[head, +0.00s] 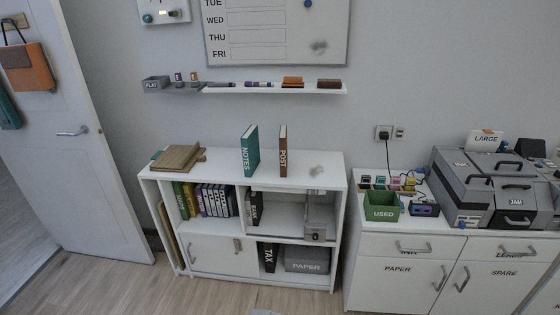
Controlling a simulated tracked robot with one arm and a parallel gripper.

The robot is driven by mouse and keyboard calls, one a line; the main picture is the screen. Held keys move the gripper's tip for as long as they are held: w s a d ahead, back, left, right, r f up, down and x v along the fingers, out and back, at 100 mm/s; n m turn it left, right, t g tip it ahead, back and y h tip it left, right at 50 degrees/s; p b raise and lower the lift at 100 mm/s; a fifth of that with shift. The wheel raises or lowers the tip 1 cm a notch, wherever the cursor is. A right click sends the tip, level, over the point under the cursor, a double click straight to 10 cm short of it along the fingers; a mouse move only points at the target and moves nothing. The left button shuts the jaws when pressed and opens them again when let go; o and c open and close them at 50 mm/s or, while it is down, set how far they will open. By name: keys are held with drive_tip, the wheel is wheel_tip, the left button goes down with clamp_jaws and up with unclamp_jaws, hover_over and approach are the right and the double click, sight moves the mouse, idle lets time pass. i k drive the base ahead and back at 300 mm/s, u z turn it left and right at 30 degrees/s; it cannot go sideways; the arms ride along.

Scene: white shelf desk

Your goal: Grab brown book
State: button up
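A thin brown book (283,150) with POST on its spine stands upright on top of the white shelf desk (220,170), right of its middle. A teal book (250,152) marked NOTES stands upright to its left, with a gap between them. My gripper cannot be made out in the head view. A small pale edge at the bottom middle of the picture is too little to identify.
Flat tan boards (178,157) lie on the shelf desk's left end. A wall ledge (275,91) with small items runs above the books. A white cabinet (400,285) with a green USED bin (381,206) stands right. An open door (75,130) is left. Floor shows in front.

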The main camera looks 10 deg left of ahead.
sight(282, 132)
drive_tip(key=z, duration=0.5)
drive_tip(key=i, duration=1.8)
drive_tip(key=u, duration=0.75)
drive_tip(key=i, duration=0.9)
drive_tip(key=u, duration=0.75)
drive_tip(key=k, duration=0.7)
drive_tip(key=u, duration=0.25)
drive_tip(key=i, duration=0.75)
drive_tip(key=z, duration=0.1)
